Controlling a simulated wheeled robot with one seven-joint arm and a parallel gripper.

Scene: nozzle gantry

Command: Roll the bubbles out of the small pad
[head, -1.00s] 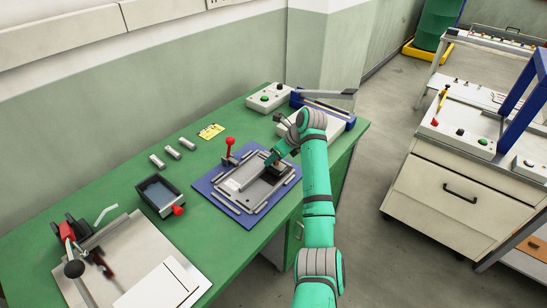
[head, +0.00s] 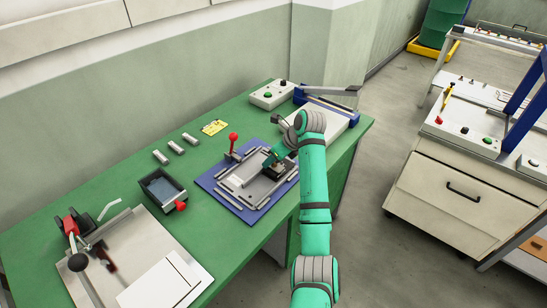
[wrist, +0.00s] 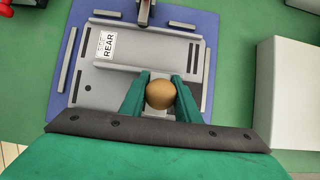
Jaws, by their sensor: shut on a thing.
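My gripper (head: 277,161) is over the right part of a grey plate fixture on a blue base (head: 207,181). In the wrist view its green fingers (wrist: 160,96) are shut on a rounded tan knob (wrist: 160,94), seen end-on. A dark block (head: 283,170) shows just under the gripper in the head view; whether it belongs to the knob is unclear. The grey plate (wrist: 113,77) carries a white label reading REAR and a raised lighter bar. I cannot make out a separate small pad; the gripper hides part of the plate.
A red-knobbed lever (head: 233,138) stands at the fixture's back edge. A black tray (head: 163,190) with a red knob lies to the left. Small grey blocks (head: 176,146) and a yellow card (head: 214,127) lie behind. A pale box (wrist: 290,90) stands close right of the fixture.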

